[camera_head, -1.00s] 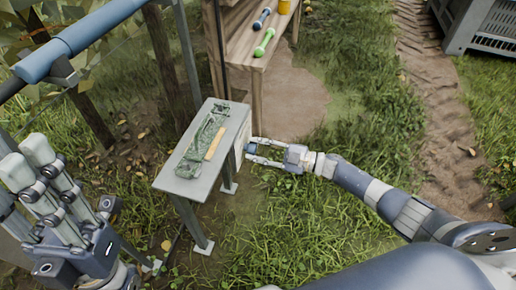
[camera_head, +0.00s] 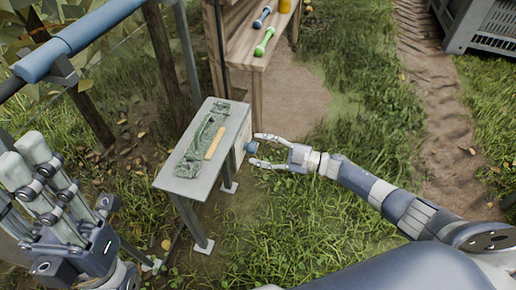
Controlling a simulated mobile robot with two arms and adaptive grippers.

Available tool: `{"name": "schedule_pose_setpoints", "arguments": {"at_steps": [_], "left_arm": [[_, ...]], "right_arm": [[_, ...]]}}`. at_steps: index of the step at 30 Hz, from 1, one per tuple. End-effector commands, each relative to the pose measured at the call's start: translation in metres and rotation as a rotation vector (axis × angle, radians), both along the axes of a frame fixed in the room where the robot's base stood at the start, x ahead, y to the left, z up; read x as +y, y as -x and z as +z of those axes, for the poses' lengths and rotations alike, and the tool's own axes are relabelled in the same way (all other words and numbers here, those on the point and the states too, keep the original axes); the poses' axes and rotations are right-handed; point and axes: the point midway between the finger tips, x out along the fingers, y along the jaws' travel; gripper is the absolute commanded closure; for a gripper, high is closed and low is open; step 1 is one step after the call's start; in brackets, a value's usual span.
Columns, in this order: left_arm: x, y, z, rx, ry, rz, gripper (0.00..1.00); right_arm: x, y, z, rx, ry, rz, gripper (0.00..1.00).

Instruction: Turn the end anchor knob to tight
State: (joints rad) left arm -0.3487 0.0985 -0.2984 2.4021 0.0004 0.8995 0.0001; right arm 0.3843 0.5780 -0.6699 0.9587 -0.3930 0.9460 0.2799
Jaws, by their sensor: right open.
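A small blue-grey knob (camera_head: 251,147) is on the right side of the small grey table, near its far right corner. My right gripper (camera_head: 253,148) comes in from the right at the knob's height. Its two fingers are spread, one on the far side of the knob and one on the near side. Whether a fingertip touches the knob is too small to tell. The knob's setting cannot be read. My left gripper (camera_head: 26,158) is at the lower left, fingers pointing up, away from the table; I see nothing in it.
The grey table (camera_head: 180,185) bears a green tool-like item (camera_head: 201,140) and a yellow-tan strip (camera_head: 215,143). Behind it, a wooden bench (camera_head: 250,55) holds a blue tool (camera_head: 262,17) and a green tool (camera_head: 264,41). A grey crate (camera_head: 485,25) stands far right. Open grass lies right of the table.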

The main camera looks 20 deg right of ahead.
Motion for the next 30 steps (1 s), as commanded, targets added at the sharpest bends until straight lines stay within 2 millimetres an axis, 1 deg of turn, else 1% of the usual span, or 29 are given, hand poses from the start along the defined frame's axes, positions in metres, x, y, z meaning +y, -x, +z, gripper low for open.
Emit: {"name": "schedule_pose_setpoints", "arguments": {"at_steps": [1, 9, 12, 15, 21, 30], "left_arm": [[0.000, 0.000, 0.000, 0.001, 0.000, -0.001, 0.70], [-0.001, 0.000, -0.001, 0.003, -0.002, -0.001, 0.70], [-0.001, 0.000, -0.001, 0.003, -0.002, -0.001, 0.70], [-0.001, -0.001, -0.001, 0.003, -0.001, -0.002, 0.70], [-0.001, 0.000, -0.001, 0.004, -0.002, -0.002, 0.70], [-0.001, -0.001, -0.001, 0.004, -0.002, -0.002, 0.70]], "right_arm": [[-0.009, 0.005, -0.001, 0.001, 0.003, -0.001, 0.45], [-0.056, 0.038, -0.001, 0.002, 0.004, -0.001, 0.45], [-0.071, 0.048, -0.001, 0.002, 0.002, -0.001, 0.45], [-0.081, 0.055, -0.001, 0.003, 0.001, 0.000, 0.45], [-0.089, 0.060, 0.000, 0.001, 0.001, 0.000, 0.45], [-0.089, 0.060, 0.000, 0.001, 0.001, 0.000, 0.45]]}}
